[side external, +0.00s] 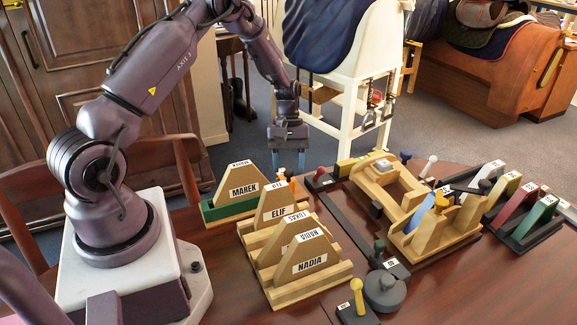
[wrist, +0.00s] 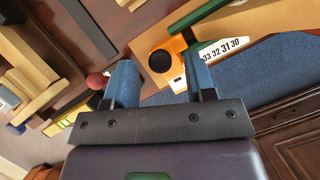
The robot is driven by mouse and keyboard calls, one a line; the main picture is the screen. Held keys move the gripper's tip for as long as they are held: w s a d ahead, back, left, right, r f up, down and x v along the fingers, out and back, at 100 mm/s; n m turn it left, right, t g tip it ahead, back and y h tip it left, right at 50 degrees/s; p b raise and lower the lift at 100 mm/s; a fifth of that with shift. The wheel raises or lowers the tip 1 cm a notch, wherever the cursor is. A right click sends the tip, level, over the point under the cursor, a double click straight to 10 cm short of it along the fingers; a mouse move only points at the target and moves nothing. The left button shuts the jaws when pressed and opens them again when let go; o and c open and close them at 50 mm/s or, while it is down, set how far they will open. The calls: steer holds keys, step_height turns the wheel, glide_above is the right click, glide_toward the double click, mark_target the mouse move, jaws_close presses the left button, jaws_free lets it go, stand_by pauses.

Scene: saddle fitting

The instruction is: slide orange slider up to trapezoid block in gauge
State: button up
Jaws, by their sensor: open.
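The orange slider (wrist: 177,78) has a round black knob and sits at the end of the gauge in the wrist view, by a white scale strip reading 33 32 31 30. Only a small orange part (side external: 292,184) shows in the side view. The gauge has a green strip (side external: 228,208), with a tan trapezoid block (side external: 243,182) labelled MAHEK standing on it. My gripper (side external: 288,162) is open, its blue fingers pointing down over the slider end. In the wrist view my gripper (wrist: 160,62) has its fingers on either side of the slider; contact cannot be told.
More trapezoid blocks, ELIF (side external: 277,210) and NADIA (side external: 310,264), stand in front of the gauge. A red-knobbed piece (side external: 321,174) is just right of my gripper, close to one finger. A wooden frame fixture (side external: 388,205) stands further right.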

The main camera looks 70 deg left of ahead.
steer(key=shift+s+d+f, duration=0.1)
steer(key=shift+d+f, duration=0.1)
steer(key=shift+f, duration=0.2)
steer(key=shift+c, duration=0.4)
jaws_close()
steer(key=shift+s, duration=1.25)
steer(key=shift+o, duration=0.4)
jaws_free()
steer(key=v, duration=1.3)
